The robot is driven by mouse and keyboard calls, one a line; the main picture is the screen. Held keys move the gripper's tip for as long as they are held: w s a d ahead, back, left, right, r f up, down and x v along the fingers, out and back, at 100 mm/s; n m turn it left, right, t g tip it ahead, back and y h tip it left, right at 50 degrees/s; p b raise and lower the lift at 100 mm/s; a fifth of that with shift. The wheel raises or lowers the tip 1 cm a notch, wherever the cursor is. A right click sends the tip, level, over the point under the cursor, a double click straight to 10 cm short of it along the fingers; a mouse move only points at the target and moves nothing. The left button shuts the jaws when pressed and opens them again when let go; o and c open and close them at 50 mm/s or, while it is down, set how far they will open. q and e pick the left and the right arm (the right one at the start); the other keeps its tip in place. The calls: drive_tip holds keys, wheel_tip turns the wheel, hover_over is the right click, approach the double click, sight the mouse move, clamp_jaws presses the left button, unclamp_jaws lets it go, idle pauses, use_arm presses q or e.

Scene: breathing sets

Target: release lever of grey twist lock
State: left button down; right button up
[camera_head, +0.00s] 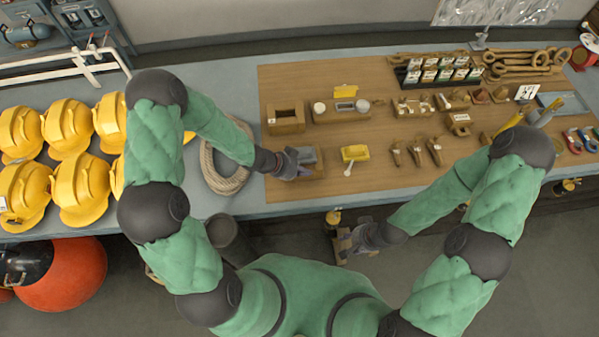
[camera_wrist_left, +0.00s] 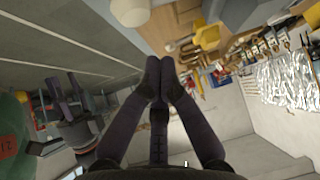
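A grey block-like part, which looks like the grey twist lock (camera_head: 307,157), sits in a wooden holder at the left front of the brown board. Its lever cannot be made out. My left gripper (camera_head: 292,163) is at the left side of this part, overlapping it in the head view. In the left wrist view the fingers of my left gripper (camera_wrist_left: 163,82) come together at the tips, with nothing visible between them. My right gripper (camera_head: 350,243) is low in front of the table edge, away from the twist lock. Its fingers are too small to judge.
A yellow part (camera_head: 355,153) with a white handle lies right of the twist lock. Wooden holders (camera_head: 286,118) stand behind it. A rope coil (camera_head: 226,180) and yellow helmets (camera_head: 83,190) are to the left.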

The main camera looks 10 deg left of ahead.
use_arm(q)
drive_tip(key=a+r+p, duration=0.1)
drive_tip(key=a+r, duration=0.5)
drive_tip(key=shift+s+a+r+p, duration=0.4)
drive_tip(key=shift+d, duration=0.1)
